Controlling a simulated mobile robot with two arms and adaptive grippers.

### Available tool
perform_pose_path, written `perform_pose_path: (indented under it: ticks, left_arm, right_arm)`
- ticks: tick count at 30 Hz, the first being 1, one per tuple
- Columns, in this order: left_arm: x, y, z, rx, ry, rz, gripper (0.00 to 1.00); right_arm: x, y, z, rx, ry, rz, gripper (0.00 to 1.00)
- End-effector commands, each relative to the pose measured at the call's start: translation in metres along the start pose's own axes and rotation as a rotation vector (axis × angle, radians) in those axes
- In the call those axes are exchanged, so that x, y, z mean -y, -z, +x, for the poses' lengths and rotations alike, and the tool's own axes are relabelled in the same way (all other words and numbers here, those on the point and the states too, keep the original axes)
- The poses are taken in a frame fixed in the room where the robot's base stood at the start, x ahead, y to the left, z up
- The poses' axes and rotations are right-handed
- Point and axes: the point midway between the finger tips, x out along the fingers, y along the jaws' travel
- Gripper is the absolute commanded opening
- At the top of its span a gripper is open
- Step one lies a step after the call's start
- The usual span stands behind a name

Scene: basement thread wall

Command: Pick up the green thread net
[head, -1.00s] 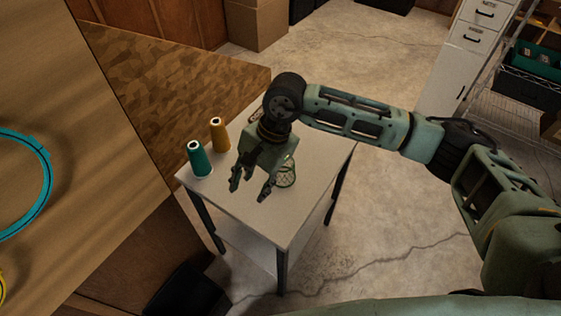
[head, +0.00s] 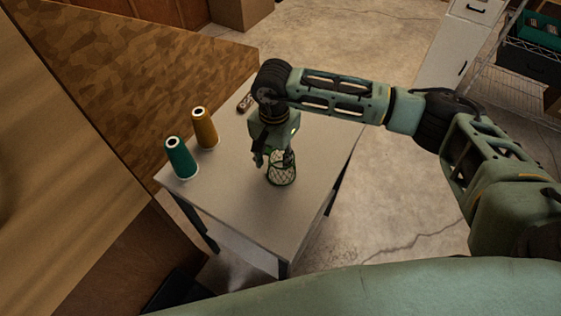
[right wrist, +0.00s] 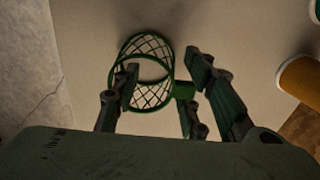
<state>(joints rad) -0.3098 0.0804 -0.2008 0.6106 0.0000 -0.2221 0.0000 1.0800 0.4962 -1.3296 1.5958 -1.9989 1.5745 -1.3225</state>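The green thread net (head: 282,176) is a small mesh cylinder with green rims on the white table, below my right gripper (head: 272,157) in the head view. The net also shows in the right wrist view (right wrist: 150,97), with a small green block at its right side. My right gripper in that view (right wrist: 163,63) has its two fingers spread apart. The left finger overlaps the net in the picture and the right finger is beyond its right side. Whether either finger touches it I cannot tell. My left gripper is not in view.
A green thread cone (head: 181,160) and an orange thread cone (head: 205,130) stand on the table (head: 245,215), left of the net. A brown patterned panel (head: 140,80) rises behind them. The table's front part is clear.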

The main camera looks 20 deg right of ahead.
Motion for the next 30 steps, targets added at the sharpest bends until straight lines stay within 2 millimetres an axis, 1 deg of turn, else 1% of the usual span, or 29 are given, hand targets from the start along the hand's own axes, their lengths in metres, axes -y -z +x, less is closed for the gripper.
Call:
perform_pose_path:
  ticks: [1,2,6,10,15,17,23,27,29,30]
  left_arm:
    - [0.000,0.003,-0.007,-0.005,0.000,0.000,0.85]
    - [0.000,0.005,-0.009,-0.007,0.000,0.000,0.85]
    - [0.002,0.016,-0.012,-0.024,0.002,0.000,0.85]
    - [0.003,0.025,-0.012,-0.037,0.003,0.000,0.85]
    - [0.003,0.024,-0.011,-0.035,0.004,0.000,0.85]
    - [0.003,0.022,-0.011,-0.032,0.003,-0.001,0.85]
    - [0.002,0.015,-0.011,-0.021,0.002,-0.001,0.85]
    - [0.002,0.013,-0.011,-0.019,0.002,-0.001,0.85]
    - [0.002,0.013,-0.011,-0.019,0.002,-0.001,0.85]
    - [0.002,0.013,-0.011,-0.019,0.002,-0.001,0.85]
  right_arm:
    - [0.002,-0.001,0.006,0.003,-0.003,0.000,0.39]
    - [0.002,-0.002,0.011,0.004,-0.005,0.000,0.39]
    - [0.003,-0.001,0.031,0.003,-0.003,0.000,0.39]
    - [0.003,0.000,0.037,0.000,0.000,-0.001,0.39]
    - [0.003,0.000,0.037,0.000,0.000,-0.001,0.39]
    - [0.003,0.000,0.037,0.000,0.000,-0.001,0.35]
    - [0.003,0.000,0.037,0.001,0.000,0.000,0.17]
    - [0.003,0.000,0.037,0.001,0.000,0.000,0.05]
    - [0.003,0.000,0.037,0.001,-0.001,0.000,0.00]
    - [0.003,0.000,0.037,0.001,-0.001,0.000,0.00]
